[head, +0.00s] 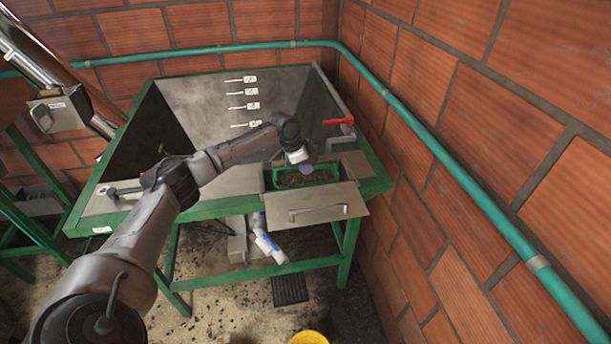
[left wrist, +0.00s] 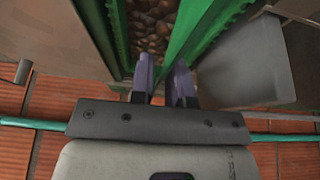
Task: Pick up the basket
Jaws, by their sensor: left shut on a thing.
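The basket (head: 337,170) is a green box with brown, pebble-like contents. It sits in an opening at the front right of the green-framed metal machine (head: 185,212). My left gripper (head: 304,167) is at the basket's back rim in the head view. In the left wrist view the two purple fingers (left wrist: 166,85) are shut on the green wall of the basket (left wrist: 200,45), and the contents show beyond it. The basket's lower part is hidden in the machine. My right gripper is not in view.
A metal flap with a handle (head: 318,206) hangs in front of the basket. A red-handled valve (head: 338,121) is behind it. A brick wall with a green pipe (head: 440,158) is close on the right. A yellow container (head: 309,338) stands on the floor.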

